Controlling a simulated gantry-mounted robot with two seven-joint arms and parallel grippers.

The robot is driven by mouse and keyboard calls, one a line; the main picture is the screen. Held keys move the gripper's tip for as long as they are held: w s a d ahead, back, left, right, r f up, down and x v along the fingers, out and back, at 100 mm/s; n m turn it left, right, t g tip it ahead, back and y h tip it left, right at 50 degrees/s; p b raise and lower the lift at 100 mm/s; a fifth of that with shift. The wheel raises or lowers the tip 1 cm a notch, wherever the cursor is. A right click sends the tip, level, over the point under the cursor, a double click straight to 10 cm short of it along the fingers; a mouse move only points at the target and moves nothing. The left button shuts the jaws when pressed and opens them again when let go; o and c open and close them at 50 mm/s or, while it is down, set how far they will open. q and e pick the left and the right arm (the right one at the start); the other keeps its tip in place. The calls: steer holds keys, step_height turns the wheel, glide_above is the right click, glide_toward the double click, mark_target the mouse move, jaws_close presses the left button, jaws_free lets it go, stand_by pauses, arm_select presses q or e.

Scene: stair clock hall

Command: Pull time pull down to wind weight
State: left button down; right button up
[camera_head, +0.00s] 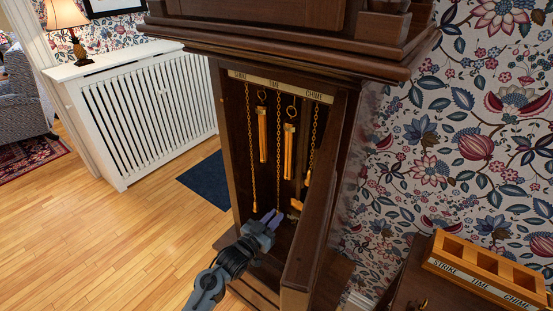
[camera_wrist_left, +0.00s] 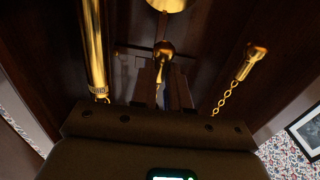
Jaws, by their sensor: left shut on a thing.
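The dark wooden clock case (camera_head: 228,150) stands open, with STRIKE, TIME and CHIME on its top label (camera_head: 275,85). The time chain (camera_head: 278,150) hangs in the middle, down to my left gripper (camera_head: 270,217). That gripper is low in the case and shut on the brass time pull, which shows between its fingers in the left wrist view (camera_wrist_left: 163,49). The strike chain (camera_head: 250,150) hangs at left with its pull (camera_head: 254,208) free. The chime chain (camera_head: 314,135) hangs at right. Two brass weights (camera_head: 262,138) (camera_head: 289,152) hang between the chains. My right gripper is not visible.
The case's open door (camera_head: 310,235) stands close to the right of my left gripper. A wooden tray (camera_head: 480,268) labelled STRIKE, TIME, CHIME sits at lower right. A white radiator cover (camera_head: 150,115) is at left.

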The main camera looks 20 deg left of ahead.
arm_select(q)
steer(key=shift+f, duration=0.35)
steer(key=shift+f+b, duration=0.85)
steer(key=shift+f, duration=0.4)
steer(key=c, duration=1)
jaws_free()
steer(key=shift+r, duration=0.25)
steer(key=p+v, duration=0.9)
steer(key=v, duration=0.3)
steer(key=shift+r, duration=0.1)
